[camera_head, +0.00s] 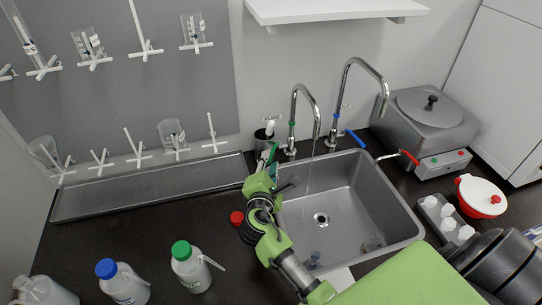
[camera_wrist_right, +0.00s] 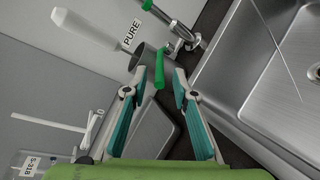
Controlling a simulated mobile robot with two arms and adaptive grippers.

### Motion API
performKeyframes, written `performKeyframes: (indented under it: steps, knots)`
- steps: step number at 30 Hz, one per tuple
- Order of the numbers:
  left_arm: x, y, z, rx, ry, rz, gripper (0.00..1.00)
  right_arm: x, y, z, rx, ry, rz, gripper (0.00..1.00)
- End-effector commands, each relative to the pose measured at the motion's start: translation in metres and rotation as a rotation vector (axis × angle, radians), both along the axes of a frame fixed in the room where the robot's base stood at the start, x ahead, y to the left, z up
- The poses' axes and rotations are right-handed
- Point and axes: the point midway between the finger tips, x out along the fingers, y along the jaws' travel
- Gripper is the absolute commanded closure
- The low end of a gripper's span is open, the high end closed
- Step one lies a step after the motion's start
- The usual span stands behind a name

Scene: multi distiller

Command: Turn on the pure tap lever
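The pure tap is the left chrome gooseneck faucet (camera_head: 306,95) with a green band. Its green lever (camera_head: 274,153) sticks out at its base, and it also shows in the right wrist view (camera_wrist_right: 159,68), near a "PURE" label (camera_wrist_right: 131,34). A thin stream runs from its spout into the sink (camera_head: 345,195). My right gripper (camera_head: 272,170) is at the sink's back left corner, by the lever. In the right wrist view its two teal-padded fingers (camera_wrist_right: 158,80) are apart, with the lever's end between their tips; contact cannot be told. My left gripper is out of view.
A second faucet (camera_head: 335,125) with a blue lever (camera_head: 356,139) stands to the right. A dark cup (camera_head: 263,141) holding a white-handled brush stands close behind the green lever. A metal bath (camera_head: 425,125) is at right; several bottles (camera_head: 190,268) stand front left.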

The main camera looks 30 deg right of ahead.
Motion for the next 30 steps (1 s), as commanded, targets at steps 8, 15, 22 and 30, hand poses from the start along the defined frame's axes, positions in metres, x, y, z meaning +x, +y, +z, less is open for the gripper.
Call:
performKeyframes:
  steps: [8,15,22,30]
  knots:
    - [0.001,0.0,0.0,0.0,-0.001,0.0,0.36,-0.043,0.032,0.011,0.003,0.002,0.0,0.74]
    - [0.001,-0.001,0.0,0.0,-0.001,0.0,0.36,-0.056,0.04,0.015,0.001,0.001,-0.002,0.74]
    - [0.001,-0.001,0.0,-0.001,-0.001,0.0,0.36,-0.057,0.041,0.015,0.001,0.0,-0.002,0.74]
    - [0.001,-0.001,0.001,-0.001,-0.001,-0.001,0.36,-0.056,0.04,0.017,0.001,0.0,-0.002,0.74]
